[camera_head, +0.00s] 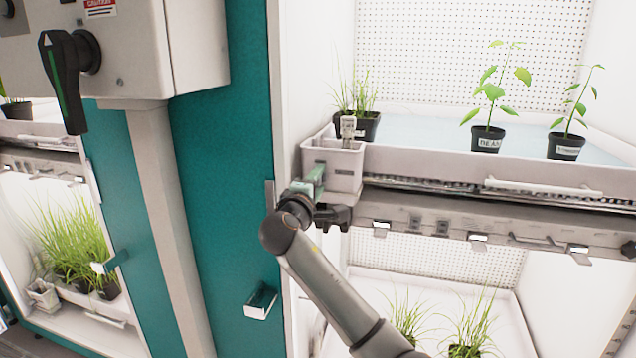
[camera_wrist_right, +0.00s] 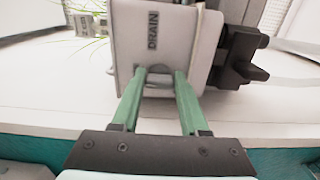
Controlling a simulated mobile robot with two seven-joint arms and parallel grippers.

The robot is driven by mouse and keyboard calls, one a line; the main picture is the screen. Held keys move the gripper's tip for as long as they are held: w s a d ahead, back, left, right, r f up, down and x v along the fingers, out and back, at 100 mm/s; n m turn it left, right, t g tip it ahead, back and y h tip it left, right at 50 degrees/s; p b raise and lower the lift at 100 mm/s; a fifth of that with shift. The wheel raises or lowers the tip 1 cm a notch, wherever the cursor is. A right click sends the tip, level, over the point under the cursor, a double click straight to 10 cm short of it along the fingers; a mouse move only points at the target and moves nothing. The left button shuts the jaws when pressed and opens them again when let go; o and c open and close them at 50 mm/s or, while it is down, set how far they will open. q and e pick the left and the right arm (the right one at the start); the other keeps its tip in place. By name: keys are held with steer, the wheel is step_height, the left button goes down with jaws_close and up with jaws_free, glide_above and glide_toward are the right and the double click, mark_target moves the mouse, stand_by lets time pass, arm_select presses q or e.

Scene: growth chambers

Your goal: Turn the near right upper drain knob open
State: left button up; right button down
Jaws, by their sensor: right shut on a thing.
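The near right upper drain box (camera_head: 343,180) is a pale grey box at the left front corner of the upper tray. It also shows in the right wrist view (camera_wrist_right: 205,35), with DRAIN written on it, running sideways. My right gripper (camera_head: 319,170) reaches its front from below. In the right wrist view the two green fingers of my right gripper (camera_wrist_right: 160,74) stand on either side of a small grey drain knob (camera_wrist_right: 158,70) on the box face and are shut on it. The fingers hide much of the knob, so its turn angle cannot be told. My left gripper is not in view.
A black fitting (camera_wrist_right: 240,58) sits close beside the box. The upper tray (camera_head: 430,162) holds potted plants and has a white handle (camera_head: 540,187). A teal door panel (camera_head: 225,150) is left of my arm. A black-handled switch (camera_head: 66,80) is at upper left.

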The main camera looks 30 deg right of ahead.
steer(key=shift+c, duration=2.1)
jaws_free()
steer(key=b+v, duration=0.1)
steer(key=v, duration=1.1)
steer(key=shift+s+a, duration=0.15)
steer(key=shift+s, duration=0.1)
